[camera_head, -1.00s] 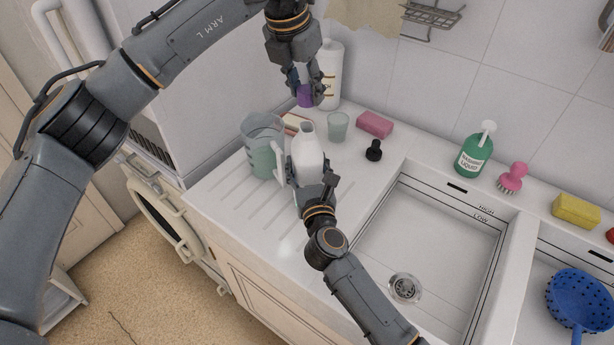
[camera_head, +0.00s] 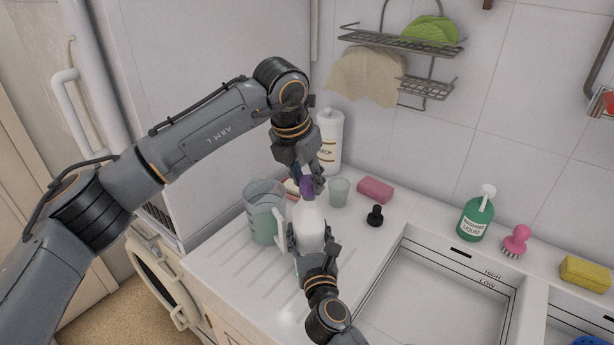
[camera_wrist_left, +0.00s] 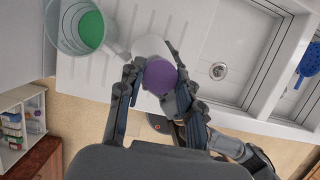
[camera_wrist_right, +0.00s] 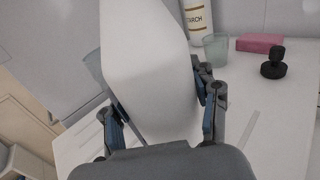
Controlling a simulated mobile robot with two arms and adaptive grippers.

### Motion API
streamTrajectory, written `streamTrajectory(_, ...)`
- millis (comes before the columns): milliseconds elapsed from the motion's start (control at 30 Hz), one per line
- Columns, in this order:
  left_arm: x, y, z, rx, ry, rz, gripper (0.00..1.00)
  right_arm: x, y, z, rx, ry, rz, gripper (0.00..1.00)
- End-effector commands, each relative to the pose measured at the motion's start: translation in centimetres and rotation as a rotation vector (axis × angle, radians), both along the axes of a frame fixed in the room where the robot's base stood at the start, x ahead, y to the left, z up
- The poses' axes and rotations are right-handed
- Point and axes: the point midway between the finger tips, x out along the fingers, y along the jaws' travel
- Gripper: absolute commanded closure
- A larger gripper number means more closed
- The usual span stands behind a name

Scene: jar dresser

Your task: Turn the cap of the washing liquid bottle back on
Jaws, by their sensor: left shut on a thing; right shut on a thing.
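The white bottle (camera_head: 308,226) stands on the drainboard, and my right gripper (camera_head: 315,254) is shut around its body. In the right wrist view the bottle (camera_wrist_right: 150,75) fills the space between the fingers (camera_wrist_right: 160,130). The purple cap (camera_head: 307,186) is held by my left gripper (camera_head: 313,180), directly above the bottle's neck. In the left wrist view the cap (camera_wrist_left: 160,77) sits between the fingers (camera_wrist_left: 158,88), with the white bottle (camera_wrist_left: 150,48) behind it. The neck is hidden, so I cannot tell whether the cap touches it.
A jug of green liquid (camera_head: 262,212) stands close left of the bottle. A glass (camera_head: 339,192), a pink sponge (camera_head: 375,189), a black stopper (camera_head: 375,215) and a starch bottle (camera_head: 329,142) stand behind and right. The sink (camera_head: 440,285) lies to the right.

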Motion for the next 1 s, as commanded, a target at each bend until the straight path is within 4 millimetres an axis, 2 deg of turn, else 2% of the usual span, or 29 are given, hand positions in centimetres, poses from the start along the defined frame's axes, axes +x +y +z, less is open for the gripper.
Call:
streamTrajectory(433, 0.0, 0.0, -1.7, 0.000, 0.000, 0.000, 0.77, 0.0, 0.0, 0.0, -0.001, 0.000, 0.000, 0.97)
streamTrajectory(1000, 0.0, 0.0, -1.8, 0.000, 0.000, 0.000, 0.77, 0.0, 0.0, 0.0, -0.001, 0.000, 0.000, 0.97)
